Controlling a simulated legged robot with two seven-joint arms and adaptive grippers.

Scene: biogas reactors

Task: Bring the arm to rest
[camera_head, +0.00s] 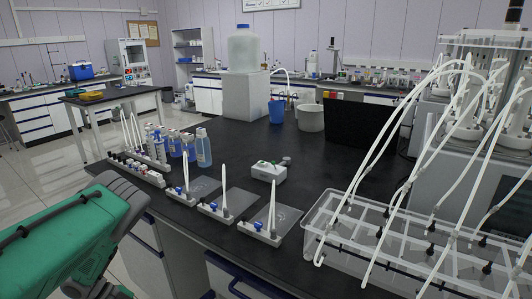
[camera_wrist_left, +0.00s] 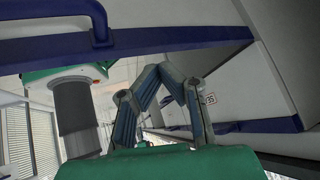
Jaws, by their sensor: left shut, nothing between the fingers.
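My left arm (camera_head: 75,240) comes in from the lower left of the head view, with green casing and a grey joint, beside the near left edge of the bench. Its gripper cannot be made out in the head view. In the left wrist view my left gripper (camera_wrist_left: 161,72) is shut and empty, its grey-blue fingers meeting in front of a cabinet front. The right arm and right gripper are in neither view.
The black bench (camera_head: 318,150) holds bottles (camera_head: 203,148), small tube stands (camera_head: 260,232) and a clear reactor tank (camera_head: 325,215) with white hoses. In the wrist view a blue cabinet handle (camera_wrist_left: 99,22) is close above the gripper. Open floor (camera_head: 30,165) lies left of the bench.

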